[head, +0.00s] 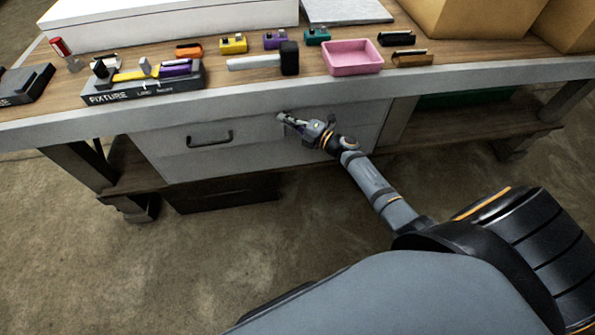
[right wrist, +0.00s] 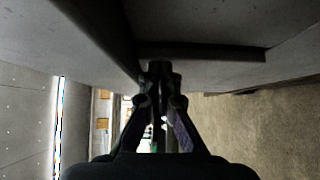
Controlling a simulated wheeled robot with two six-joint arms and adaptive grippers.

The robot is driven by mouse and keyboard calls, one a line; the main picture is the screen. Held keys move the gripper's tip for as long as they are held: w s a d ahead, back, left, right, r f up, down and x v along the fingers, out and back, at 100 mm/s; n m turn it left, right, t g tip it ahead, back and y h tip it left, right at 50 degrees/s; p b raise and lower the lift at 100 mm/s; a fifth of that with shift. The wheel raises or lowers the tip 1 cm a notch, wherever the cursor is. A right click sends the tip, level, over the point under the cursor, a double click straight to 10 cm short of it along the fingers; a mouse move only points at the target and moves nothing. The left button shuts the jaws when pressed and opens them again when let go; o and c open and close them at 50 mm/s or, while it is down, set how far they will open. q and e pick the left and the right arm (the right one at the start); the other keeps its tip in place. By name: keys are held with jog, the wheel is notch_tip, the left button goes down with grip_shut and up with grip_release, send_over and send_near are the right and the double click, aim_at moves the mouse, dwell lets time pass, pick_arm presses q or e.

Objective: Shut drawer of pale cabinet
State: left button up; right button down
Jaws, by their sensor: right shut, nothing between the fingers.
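The pale cabinet (head: 350,135) sits under the workbench. Its drawer (head: 165,142) has a pale front with a black bar handle (head: 209,138) on the left part. I cannot see a clear gap that tells how far the drawer stands out. My right gripper (head: 284,117) is shut and empty, at the pale front, to the right of the handle and just below the bench edge. In the right wrist view, the closed fingertips (right wrist: 159,68) are up against or very close to a pale surface with a dark strip; contact cannot be told. My left gripper is not in view.
The workbench top (head: 120,55) above holds a fixture block (head: 140,88), a mallet (head: 288,60), a pink tray (head: 352,57) and several small coloured parts. A dark box (head: 222,194) lies beneath the cabinet. The floor (head: 150,270) in front is clear.

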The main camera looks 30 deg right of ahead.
jog(key=shift+w+d+r, duration=0.15)
jog(key=shift+w+r, duration=0.05)
jog(key=shift+r, duration=0.1)
jog(key=v, duration=1.2)
jog(key=shift+s+f, duration=0.2)
jog(key=shift+f, duration=0.05)
